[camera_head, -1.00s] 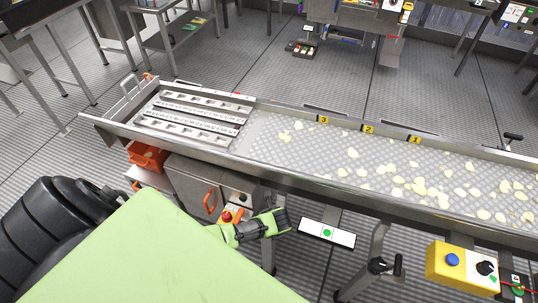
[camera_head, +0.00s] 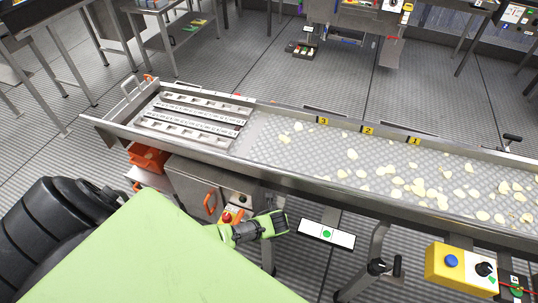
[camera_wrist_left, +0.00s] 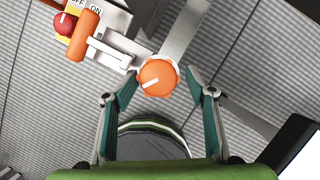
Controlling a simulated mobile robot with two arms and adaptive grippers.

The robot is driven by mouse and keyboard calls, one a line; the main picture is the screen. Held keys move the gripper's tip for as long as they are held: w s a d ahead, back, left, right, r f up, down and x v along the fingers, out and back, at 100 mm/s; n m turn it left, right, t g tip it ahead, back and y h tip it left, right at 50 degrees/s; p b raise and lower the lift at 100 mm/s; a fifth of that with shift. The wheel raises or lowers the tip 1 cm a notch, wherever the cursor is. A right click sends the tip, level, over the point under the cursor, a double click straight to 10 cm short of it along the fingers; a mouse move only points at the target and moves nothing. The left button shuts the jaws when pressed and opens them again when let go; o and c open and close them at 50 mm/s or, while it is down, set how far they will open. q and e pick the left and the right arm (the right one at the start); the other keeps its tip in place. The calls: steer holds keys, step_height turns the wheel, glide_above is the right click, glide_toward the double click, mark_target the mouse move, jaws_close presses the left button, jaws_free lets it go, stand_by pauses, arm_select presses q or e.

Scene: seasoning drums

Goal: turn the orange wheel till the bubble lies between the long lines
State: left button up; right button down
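The orange wheel (camera_wrist_left: 155,79), a round knob with a white mark, shows in the left wrist view. My left gripper (camera_wrist_left: 163,76) is open, with one fingertip on each side of the wheel; I cannot tell whether either touches it. In the head view my left gripper (camera_head: 280,222) is beside the conveyor's lower frame, and the wheel cannot be made out there. A white level panel (camera_head: 343,239) with a green bubble (camera_head: 327,234) lies to the right of the gripper. Its lines are too small to read. My right gripper is not in view.
A red button (camera_wrist_left: 64,24) and an orange handle (camera_wrist_left: 82,36) sit close to the wheel. The conveyor (camera_head: 300,180) carrying chips runs above the gripper. A yellow control box (camera_head: 462,268) stands at the right. Grey floor is open beneath.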

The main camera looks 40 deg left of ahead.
arm_select(q)
steer(key=shift+a, duration=0.15)
steer(key=shift+f+n+b, duration=0.1)
steer(key=shift+n+b, duration=0.2)
steer(key=n+g+b, duration=0.1)
steer(key=n+b, duration=0.3)
steer(key=n+g+b, duration=0.1)
steer(key=n+b, duration=0.2)
steer(key=b, duration=0.2)
steer(key=n+g+y+b, duration=0.1)
steer(key=n+g+b, duration=0.1)
steer(key=n+b, duration=0.2)
steer(key=shift+w+f+n, duration=0.3)
steer(key=w+p+v, duration=0.1)
steer(key=v, duration=1.4)
steer(key=s+d+f+n+t+h, duration=0.1)
steer(key=s+f+n+t+h, duration=0.1)
steer(key=s+f+n, duration=0.45)
steer(key=s+d+f+n+t+h, duration=0.15)
steer(key=s+n, duration=0.25)
steer(key=s, duration=0.6)
steer(key=s+f+n+p, duration=0.1)
steer(key=s+f, duration=0.5)
steer(key=f, duration=0.4)
steer(key=s+f+n+p, duration=0.1)
steer(key=s+f+p, duration=0.1)
steer(key=s+f, duration=0.4)
steer(key=shift+a+f+g+h, duration=0.35)
steer(key=shift+a+f, duration=0.05)
steer(key=shift+f, duration=1.6)
